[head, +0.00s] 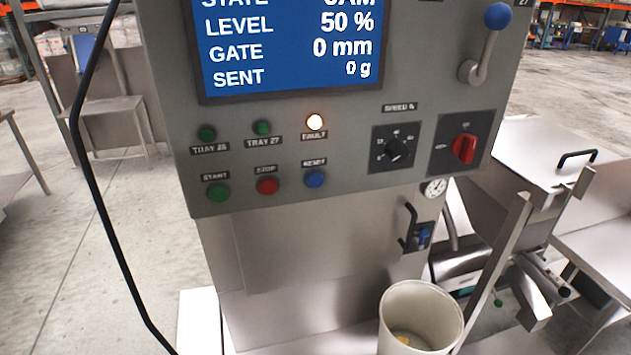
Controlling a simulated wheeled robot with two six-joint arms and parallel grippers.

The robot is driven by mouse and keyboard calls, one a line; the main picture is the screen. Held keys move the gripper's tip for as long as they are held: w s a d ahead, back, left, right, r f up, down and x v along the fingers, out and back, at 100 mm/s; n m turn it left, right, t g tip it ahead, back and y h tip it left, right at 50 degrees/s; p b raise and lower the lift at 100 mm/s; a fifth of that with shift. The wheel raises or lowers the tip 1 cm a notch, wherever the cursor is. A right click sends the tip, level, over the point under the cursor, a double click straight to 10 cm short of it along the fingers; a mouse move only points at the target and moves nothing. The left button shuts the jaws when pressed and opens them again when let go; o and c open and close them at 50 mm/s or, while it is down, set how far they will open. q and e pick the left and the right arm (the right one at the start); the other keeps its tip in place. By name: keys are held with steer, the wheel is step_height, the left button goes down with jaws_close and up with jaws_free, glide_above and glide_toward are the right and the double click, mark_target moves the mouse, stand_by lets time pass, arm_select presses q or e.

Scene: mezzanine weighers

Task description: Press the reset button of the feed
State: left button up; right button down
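The feed's grey control panel (350,190) faces me in the head view. The blue reset button (315,179) sits in its lower row, under a RESET label, at the right of the red stop button (267,186) and the green start button (218,193). Neither of my grippers is in view.
A black speed knob (396,150), a red rotary switch (464,148) and a blue-knobbed lever (485,45) are on the panel's right. A pale bucket (420,318) stands below. A steel bin (545,155) stands at right.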

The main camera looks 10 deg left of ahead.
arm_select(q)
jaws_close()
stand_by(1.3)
